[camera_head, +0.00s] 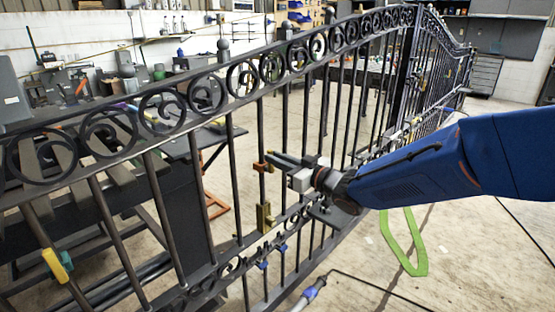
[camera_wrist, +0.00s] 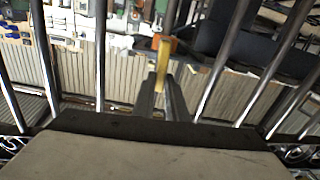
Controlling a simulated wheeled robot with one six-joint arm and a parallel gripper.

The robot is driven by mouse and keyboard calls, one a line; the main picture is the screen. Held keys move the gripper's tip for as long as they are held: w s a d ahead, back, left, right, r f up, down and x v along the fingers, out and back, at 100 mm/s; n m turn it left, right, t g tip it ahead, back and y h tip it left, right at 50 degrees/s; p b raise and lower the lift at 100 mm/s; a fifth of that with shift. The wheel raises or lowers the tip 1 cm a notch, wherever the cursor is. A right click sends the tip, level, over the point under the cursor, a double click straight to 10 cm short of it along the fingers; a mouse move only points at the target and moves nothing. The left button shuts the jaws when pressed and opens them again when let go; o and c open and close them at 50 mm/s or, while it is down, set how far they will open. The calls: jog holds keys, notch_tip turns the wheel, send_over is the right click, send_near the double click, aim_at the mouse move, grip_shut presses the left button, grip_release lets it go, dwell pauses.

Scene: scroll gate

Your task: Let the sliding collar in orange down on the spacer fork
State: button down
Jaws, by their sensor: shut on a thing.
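The orange sliding collar (camera_head: 259,167) is around an upright bar of the black gate, in the middle of the head view. My gripper (camera_head: 274,160) comes from the right and is shut on the collar. The spacer fork (camera_head: 264,217), brassy yellow, sits lower on the same bar, with a clear length of bar between it and the collar. In the wrist view my gripper's fingers (camera_wrist: 160,80) reach towards the orange collar (camera_wrist: 172,41). A yellow piece (camera_wrist: 163,62) shows between the fingertips there; I cannot tell whether it is the fork. The fingertips partly hide the collar.
The gate's bars (camera_head: 236,185) stand close on both sides of my gripper. Small blue fittings (camera_head: 282,248) sit low on the gate. A green band (camera_head: 415,262) lies on the floor at right.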

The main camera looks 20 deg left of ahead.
aim_at(267, 171)
jog(key=s+n, duration=0.1)
jog(key=n, duration=0.2)
jog(key=s+a+f+n, duration=0.1)
jog(key=n, duration=0.3)
jog(key=s+f+n, duration=0.1)
jog(key=n, duration=0.2)
jog(key=shift+s+a+f, duration=0.15)
jog(key=shift+s+a, duration=0.1)
jog(key=shift+s, duration=0.1)
jog(key=shift+s+a+f+n, duration=0.15)
jog(key=shift+f+n, duration=0.2)
jog(key=shift+n, duration=0.5)
jog(key=shift+s+d+f+n, duration=0.1)
jog(key=shift+f+n, duration=0.2)
jog(key=shift+n, duration=0.6)
jog(key=shift+s+a+f+n, duration=0.15)
jog(key=shift+f+n, duration=0.2)
jog(key=shift+n, duration=0.5)
jog(key=c, duration=1.8)
grip_release()
jog(key=shift+o, duration=0.2)
jog(key=shift+d, duration=0.1)
jog(key=v, duration=1.7)
jog(key=shift+d, duration=0.15)
